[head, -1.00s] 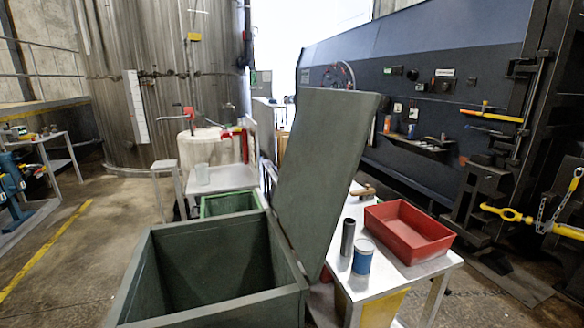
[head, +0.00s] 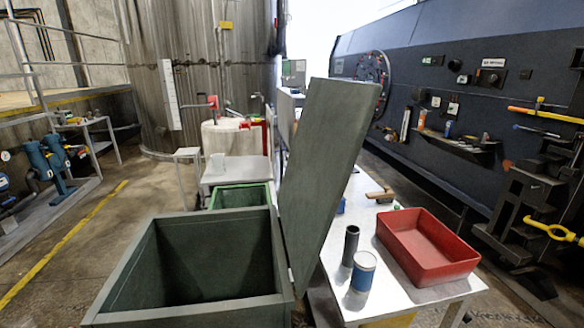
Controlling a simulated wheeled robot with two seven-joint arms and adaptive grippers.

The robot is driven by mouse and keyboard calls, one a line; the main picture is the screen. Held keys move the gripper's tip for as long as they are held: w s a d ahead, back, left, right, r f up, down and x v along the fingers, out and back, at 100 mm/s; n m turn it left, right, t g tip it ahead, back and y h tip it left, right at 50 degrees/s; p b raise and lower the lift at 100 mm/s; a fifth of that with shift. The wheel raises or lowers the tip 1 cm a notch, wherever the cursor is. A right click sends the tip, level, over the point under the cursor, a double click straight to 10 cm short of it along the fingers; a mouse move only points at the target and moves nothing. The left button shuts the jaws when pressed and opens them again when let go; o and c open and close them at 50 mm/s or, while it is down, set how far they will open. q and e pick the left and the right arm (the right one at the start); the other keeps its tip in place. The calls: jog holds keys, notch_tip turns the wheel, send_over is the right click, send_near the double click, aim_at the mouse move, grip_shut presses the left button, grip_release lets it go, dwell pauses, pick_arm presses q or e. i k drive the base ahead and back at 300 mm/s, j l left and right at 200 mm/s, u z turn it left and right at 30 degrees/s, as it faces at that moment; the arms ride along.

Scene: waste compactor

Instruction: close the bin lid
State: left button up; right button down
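The green bin (head: 190,300) stands open in front of me, a little left of the middle of the head view. Its inside is dark and looks empty. The bin lid (head: 326,165) is a flat green panel on the bin's right side. It stands up and leans outward to the right, its lower edge along the bin's right rim. Neither of my grippers shows in the head view.
A metal table right of the bin holds a red tray (head: 428,245), a blue can (head: 362,272), a dark cylinder (head: 350,245) and a wooden-handled tool (head: 380,194). A smaller green bin (head: 240,196) stands behind.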

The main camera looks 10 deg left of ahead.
aim_at(337, 115)
jog(key=i+l+u, duration=0.15)
jog(key=l+u, duration=0.15)
jog(key=i+l+u, duration=0.1)
jog(key=l+u, duration=0.65)
jog(key=l, duration=0.3)
jog(key=i+l+u, duration=0.1)
jog(key=l, duration=0.3)
